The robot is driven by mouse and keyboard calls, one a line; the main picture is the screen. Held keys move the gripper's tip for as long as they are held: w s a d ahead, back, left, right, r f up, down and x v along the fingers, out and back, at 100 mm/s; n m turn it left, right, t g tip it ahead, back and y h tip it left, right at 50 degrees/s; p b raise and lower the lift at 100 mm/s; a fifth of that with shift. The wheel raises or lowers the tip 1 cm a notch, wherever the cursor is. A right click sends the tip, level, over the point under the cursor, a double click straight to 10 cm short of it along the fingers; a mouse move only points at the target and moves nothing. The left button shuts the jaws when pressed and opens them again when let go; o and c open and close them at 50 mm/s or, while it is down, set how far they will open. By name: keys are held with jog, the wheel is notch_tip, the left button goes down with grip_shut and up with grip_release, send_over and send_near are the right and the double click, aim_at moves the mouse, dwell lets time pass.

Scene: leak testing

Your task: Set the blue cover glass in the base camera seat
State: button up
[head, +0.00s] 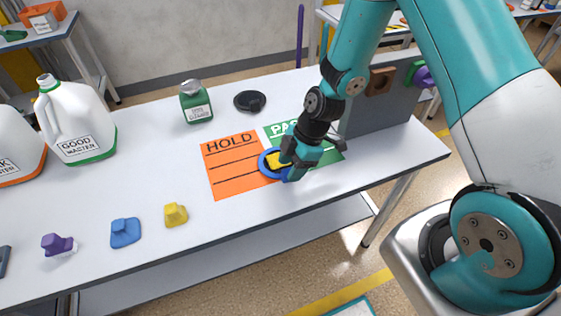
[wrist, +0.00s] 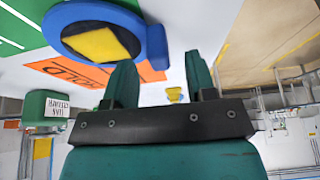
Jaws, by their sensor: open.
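In the wrist view this blue round piece (wrist: 68,30) is just beyond my fingers, with a raised blue tab on one side. My gripper (head: 288,168) is beside it, low over the table, partly hiding it. In the wrist view my gripper (wrist: 159,68) has its fingers apart with nothing between them. A separate blue block (head: 125,232) lies at the front left. I cannot tell which is the cover glass or the seat.
An orange HOLD mat (head: 230,180) and a green PASS mat (head: 330,152) lie on the table. A yellow block (head: 175,215), purple block (head: 57,244), black disc (head: 250,101), green jar (head: 196,103) and white jugs (head: 80,125) stand around. A grey panel (head: 360,115) stands right.

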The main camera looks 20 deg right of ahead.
jog(key=shift+x, duration=1.05)
grip_shut()
notch_tip(320, 180, up, 20)
jog(key=b, duration=0.1)
jog(key=c, duration=0.6)
grip_release()
grip_shut()
